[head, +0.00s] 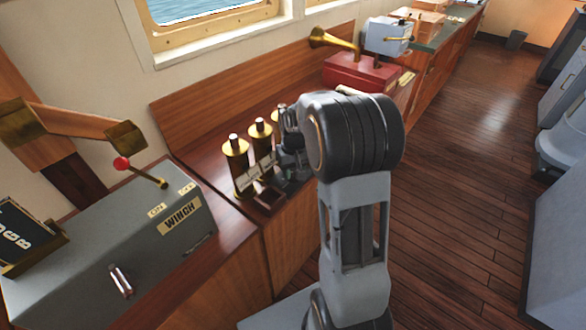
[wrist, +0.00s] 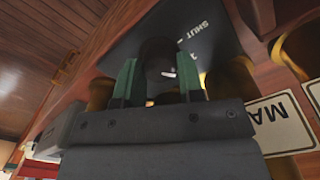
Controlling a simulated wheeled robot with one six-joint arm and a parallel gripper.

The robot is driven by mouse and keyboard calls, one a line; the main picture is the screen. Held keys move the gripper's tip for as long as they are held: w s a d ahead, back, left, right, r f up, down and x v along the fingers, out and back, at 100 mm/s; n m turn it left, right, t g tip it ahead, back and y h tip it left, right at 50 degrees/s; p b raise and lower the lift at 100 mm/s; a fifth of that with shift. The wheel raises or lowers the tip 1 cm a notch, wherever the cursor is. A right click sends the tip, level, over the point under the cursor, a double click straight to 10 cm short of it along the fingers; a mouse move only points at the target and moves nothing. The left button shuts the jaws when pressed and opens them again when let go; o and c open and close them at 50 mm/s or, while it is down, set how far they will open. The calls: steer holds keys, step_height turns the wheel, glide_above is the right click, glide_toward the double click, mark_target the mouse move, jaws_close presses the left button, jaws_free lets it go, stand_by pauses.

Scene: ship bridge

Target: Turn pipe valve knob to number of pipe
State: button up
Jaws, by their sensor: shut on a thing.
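My gripper (wrist: 158,80) has its two green-lined fingers on either side of a dark rounded knob (wrist: 158,56) and is shut on it. The knob has a small white mark on its face. It sits in front of a dark plate (wrist: 215,45) with the word SHUT; other markings are too small or hidden to read. Brass pipes (head: 236,165) with dark-tipped tops stand in a row on the wooden console in the head view, with pale label plates. In that view my arm covers the knob and most of the plate.
A grey winch box (head: 110,235) with a red-tipped lever stands on the left. A red box (head: 360,75) with a brass horn is farther back. The wooden floor (head: 460,170) to the right is clear. A partly seen label (wrist: 280,122) starts with MA.

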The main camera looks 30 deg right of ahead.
mark_target(294, 172)
steer(key=m+p, duration=0.1)
steer(key=m, duration=0.5)
steer(key=shift+d, duration=0.1)
steer(key=shift+m, duration=0.4)
stand_by(0.3)
steer(key=o, duration=0.9)
steer(key=shift+r, duration=0.1)
step_height(294, 172, up, 14)
steer(key=shift+f+p, duration=0.15)
steer(key=shift+p, duration=0.6)
